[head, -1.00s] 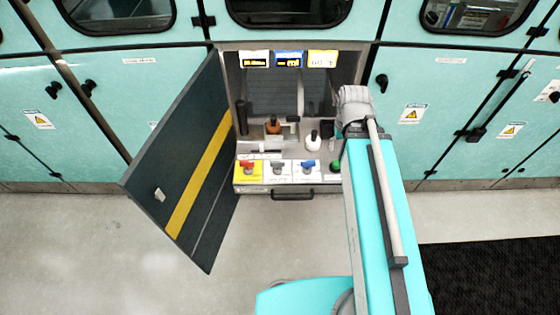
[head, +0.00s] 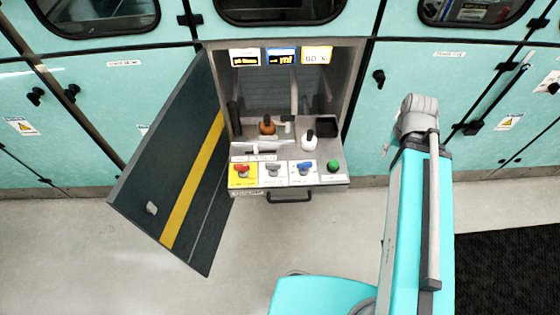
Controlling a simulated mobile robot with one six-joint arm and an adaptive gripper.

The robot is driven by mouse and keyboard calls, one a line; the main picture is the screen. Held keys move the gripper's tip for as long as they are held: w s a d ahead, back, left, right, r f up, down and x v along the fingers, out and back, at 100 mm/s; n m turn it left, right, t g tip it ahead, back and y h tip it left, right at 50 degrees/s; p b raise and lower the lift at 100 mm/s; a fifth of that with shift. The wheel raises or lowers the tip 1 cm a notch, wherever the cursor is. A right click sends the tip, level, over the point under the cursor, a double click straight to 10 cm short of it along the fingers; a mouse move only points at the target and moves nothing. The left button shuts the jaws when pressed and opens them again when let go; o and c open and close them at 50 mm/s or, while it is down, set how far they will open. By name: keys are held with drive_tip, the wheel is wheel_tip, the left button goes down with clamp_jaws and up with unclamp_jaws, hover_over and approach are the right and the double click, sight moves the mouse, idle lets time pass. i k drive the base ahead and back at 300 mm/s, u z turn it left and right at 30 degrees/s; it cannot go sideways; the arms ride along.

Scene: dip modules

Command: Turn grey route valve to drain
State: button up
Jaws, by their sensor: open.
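The grey route valve (head: 273,170) sits on a white plate on the front panel of the open cabinet. It is between a red valve (head: 241,170) on a yellow plate and a blue valve (head: 305,167) on a white plate. Its handle is small here, and I cannot tell which way it points or read the labels.
The dark cabinet door (head: 165,165) with a yellow stripe stands open at left. A green button (head: 333,166) is right of the valves. A brown bottle (head: 267,125), a white bottle (head: 309,140) and a black tray (head: 326,128) stand behind. A handle (head: 289,197) juts out below.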

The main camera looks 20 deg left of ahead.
sight(272, 166)
drive_tip(key=z, duration=0.1)
drive_tip(key=k, duration=1.5)
drive_tip(key=u, duration=0.75)
drive_tip(key=i, duration=1)
drive_tip(key=u, duration=0.05)
